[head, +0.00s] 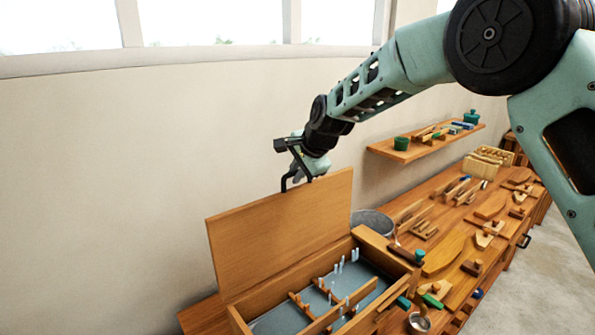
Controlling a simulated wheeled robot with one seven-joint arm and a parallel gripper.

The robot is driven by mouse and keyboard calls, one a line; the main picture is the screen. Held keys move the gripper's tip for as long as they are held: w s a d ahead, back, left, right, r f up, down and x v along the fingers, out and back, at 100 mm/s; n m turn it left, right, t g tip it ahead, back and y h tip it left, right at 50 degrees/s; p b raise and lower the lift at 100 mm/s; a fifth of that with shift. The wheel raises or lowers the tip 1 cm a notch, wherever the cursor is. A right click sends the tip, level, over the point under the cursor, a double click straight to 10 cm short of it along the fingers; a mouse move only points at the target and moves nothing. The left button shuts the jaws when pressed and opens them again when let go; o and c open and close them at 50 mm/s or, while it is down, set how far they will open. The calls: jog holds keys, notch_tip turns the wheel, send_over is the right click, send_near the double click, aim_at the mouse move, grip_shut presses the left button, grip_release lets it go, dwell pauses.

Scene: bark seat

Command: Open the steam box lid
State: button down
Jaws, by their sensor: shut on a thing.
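The steam box (373,243) is a wooden box on the bench at the lower middle of the head view. Its flat wooden lid (275,232) stands raised near upright along the box's far left side, so the inside shows. My gripper (298,180) is at the lid's top edge, towards its right end, shut on a dark handle there. The fingertips are small in this view and partly hidden by the gripper body.
Inside the box are wooden dividers and several pale upright pegs (341,265). A metal bucket (371,222) stands behind the box. The bench to the right is crowded with wooden tools and boards (445,252). A wall shelf (425,143) hangs above it.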

jog(key=shift+w+a+f+g+h, duration=0.25)
jog(key=shift+w+a+g+h, duration=0.1)
jog(key=shift+w, duration=0.15)
jog(key=c, duration=1.6)
grip_release()
jog(key=shift+f, duration=0.1)
jog(key=shift+o, duration=0.2)
jog(key=b+v, duration=0.7)
jog(key=v, duration=1)
jog(key=shift+d+r, duration=0.2)
jog(key=shift+s, duration=0.15)
